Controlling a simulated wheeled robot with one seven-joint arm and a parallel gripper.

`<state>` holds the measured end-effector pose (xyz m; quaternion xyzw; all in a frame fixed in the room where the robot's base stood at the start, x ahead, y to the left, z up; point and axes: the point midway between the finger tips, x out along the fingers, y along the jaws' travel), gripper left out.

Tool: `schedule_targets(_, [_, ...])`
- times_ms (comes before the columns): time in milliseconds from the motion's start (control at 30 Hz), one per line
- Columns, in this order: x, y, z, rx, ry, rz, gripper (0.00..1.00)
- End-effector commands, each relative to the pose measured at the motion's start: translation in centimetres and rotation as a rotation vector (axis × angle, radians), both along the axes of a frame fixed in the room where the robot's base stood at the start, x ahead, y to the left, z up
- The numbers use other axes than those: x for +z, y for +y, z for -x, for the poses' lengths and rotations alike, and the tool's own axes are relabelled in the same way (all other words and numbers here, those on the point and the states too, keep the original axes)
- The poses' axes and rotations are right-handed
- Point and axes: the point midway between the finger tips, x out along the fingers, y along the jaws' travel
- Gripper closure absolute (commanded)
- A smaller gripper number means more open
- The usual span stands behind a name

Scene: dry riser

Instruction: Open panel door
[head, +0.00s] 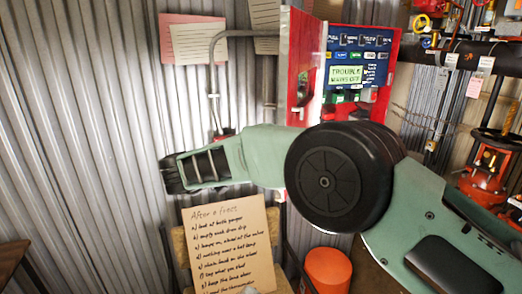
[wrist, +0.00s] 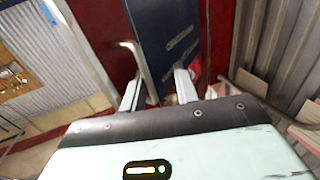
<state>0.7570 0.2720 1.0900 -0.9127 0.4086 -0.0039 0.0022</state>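The red panel box (head: 381,75) hangs on the wall in the head view, with a blue control face (head: 350,52) and a lit display reading TROUBLE. Its panel door (head: 301,65) stands out from the left side, seen nearly edge-on, and the blue face shows past it. My arm covers the area below. In the wrist view my gripper (wrist: 159,89) is open, its two fingers apart. A bent silver handle (wrist: 138,60) on a red surface is close to the left finger; I cannot tell whether they touch. A dark blue surface (wrist: 160,28) lies beyond. My fingertips cannot be made out in the head view.
A corrugated metal wall (head: 90,130) fills the left. Pipes and red valves (head: 488,165) stand at the right. A handwritten board (head: 232,245) rests on a chair below my arm, near an orange bucket (head: 328,270). Paper notes (head: 196,40) hang left of the box.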

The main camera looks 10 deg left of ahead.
Motion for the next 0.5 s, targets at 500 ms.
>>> schedule_targets(500, [-0.5, 2.7, 2.4, 0.010, 0.006, -0.002, 0.71])
